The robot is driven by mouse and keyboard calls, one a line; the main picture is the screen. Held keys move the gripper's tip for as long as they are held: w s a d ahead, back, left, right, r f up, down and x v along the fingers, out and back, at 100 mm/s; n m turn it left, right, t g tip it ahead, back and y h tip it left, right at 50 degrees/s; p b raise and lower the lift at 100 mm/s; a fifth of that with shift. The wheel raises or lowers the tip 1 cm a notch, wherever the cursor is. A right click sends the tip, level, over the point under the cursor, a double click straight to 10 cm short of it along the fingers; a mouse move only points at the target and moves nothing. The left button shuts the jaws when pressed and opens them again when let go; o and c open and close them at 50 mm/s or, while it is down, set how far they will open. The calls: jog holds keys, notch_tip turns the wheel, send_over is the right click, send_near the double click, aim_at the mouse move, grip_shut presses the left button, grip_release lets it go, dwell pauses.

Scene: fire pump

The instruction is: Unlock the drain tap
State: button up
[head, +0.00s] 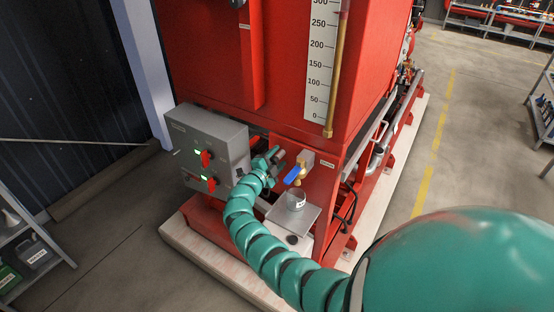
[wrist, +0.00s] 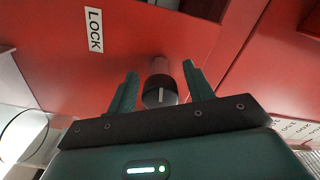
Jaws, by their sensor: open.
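The drain tap, brass with a blue lever (head: 292,174), is on the red panel just right of my gripper (head: 273,160) in the head view. In the wrist view, a dark round knob (wrist: 160,92) with a pale line mark stands out on a grey stem from the red panel. A white LOCK label (wrist: 94,30) is on the panel near it. My gripper (wrist: 160,70) is open, with one green finger on each side of the knob. Gaps show between the fingers and the knob, and I cannot tell any contact.
A grey control box (head: 205,150) with red switches is just left of my gripper. A white cup (head: 296,199) stands on a grey shelf (head: 300,218) below the tap. The red tank (head: 270,60) with a level scale rises above. Open floor (head: 460,130) lies to the right.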

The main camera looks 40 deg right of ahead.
jog(key=b+v, duration=0.5)
jog(key=v, duration=1.2)
jog(key=shift+a+b, duration=0.2)
jog(key=shift+b, duration=0.15)
jog(key=shift+s+f, duration=0.15)
jog(key=shift+s, duration=0.05)
